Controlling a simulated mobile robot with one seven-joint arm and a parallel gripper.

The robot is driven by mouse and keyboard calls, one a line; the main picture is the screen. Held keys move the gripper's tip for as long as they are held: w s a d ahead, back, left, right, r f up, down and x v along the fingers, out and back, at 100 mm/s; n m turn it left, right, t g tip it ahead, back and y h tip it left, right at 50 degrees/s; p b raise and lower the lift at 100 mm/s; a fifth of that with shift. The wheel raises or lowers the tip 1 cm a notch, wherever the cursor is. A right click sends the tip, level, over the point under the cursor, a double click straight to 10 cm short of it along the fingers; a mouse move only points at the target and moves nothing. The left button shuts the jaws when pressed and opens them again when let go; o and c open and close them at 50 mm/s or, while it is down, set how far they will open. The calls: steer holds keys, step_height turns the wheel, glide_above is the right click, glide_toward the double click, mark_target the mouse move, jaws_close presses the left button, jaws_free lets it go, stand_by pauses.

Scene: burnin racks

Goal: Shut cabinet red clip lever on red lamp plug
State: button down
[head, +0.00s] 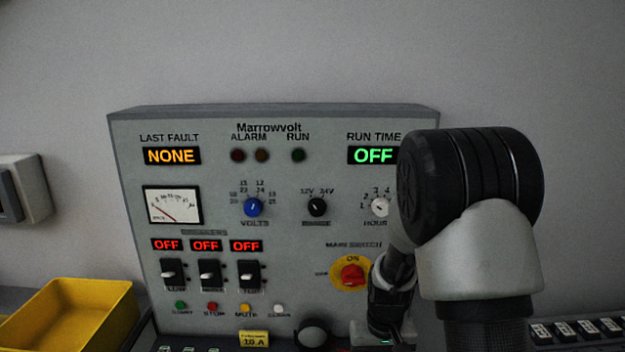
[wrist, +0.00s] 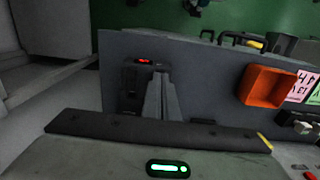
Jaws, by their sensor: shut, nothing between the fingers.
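In the wrist view my gripper (wrist: 160,97) is shut and empty, its two grey fingers together in front of a grey panel (wrist: 215,75). A small red-lit display (wrist: 143,61) on a dark fitting shows just beyond the fingertips. I cannot make out the red clip lever or the red lamp plug in either view. In the head view my arm covers the lower right of the grey Marrowvolt cabinet (head: 290,240), and my fingers do not show there.
The cabinet front carries a red main switch (head: 350,274) on a yellow plate, several toggle switches and knobs. A yellow bin (head: 75,318) stands at the left. In the wrist view an orange bin (wrist: 270,86) and pink cards (wrist: 302,86) are right of my fingers.

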steer(key=shift+f+b, duration=0.5)
steer(key=shift+f, duration=0.1)
stand_by(0.4)
steer(key=shift+r+p, duration=1.75)
steer(key=shift+r, duration=0.8)
steer(key=s+r+t, duration=0.2)
steer(key=s+r, duration=0.7)
steer(key=r, duration=0.4)
steer(key=s+r+t, duration=0.3)
steer(key=s+r, duration=0.6)
steer(key=r, duration=0.4)
steer(key=shift+r+t, duration=0.25)
steer(key=shift+t, duration=0.05)
